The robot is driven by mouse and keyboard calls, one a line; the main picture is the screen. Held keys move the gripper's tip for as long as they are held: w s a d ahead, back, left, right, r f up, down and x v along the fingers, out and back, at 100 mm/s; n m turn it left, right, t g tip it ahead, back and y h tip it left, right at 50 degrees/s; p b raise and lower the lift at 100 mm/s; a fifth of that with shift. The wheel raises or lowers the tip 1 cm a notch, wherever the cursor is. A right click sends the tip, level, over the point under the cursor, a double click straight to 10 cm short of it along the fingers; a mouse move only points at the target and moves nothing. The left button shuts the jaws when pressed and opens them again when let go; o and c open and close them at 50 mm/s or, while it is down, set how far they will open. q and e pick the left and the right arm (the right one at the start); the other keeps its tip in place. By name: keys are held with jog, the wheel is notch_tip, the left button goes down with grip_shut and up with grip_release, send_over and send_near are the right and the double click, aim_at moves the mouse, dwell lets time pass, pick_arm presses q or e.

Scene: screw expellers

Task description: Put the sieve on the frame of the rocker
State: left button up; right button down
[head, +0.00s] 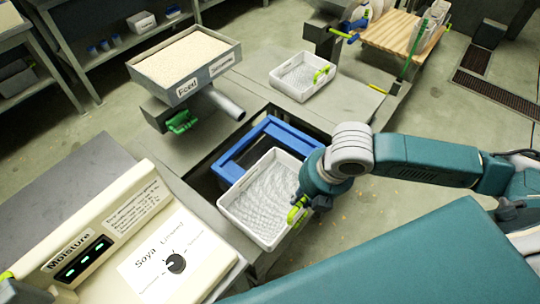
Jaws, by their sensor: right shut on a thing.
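A white sieve (258,198) with a pale mesh floor and a yellow-green handle is in the lower middle of the head view. My right gripper (298,208) is shut on it at the handle on its right side; the fingertips are partly hidden. The rocker's blue rectangular frame (231,170) lies just behind the sieve. The sieve's far edge overlaps the frame's near part in the picture, and most of the sieve lies nearer than the frame. I cannot tell whether they touch. My left gripper is not clearly in view.
A similar white tray (275,81) with a green handle sits on the grey bench behind. A grain-filled feed hopper (218,66) stands at back left. A cream moisture meter (118,262) stands at front left. A dark opening surrounds the blue frame.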

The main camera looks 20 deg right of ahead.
jog(key=shift+w+a+r, duration=0.15)
jog(key=shift+w, duration=0.15)
jog(key=w+d+f+p, duration=0.2)
jog(key=w, duration=0.6)
jog(key=w+d+f+p, duration=0.1)
jog(key=w+d+p, duration=0.1)
jog(key=w, duration=0.6)
jog(key=shift+w+d+f, duration=0.2)
jog(key=shift+d+f, duration=0.15)
jog(key=shift+d, duration=0.5)
jog(key=c, duration=1.6)
grip_release()
jog(key=b+v, duration=0.1)
jog(key=v, duration=1.1)
jog(key=shift+s+d, duration=0.1)
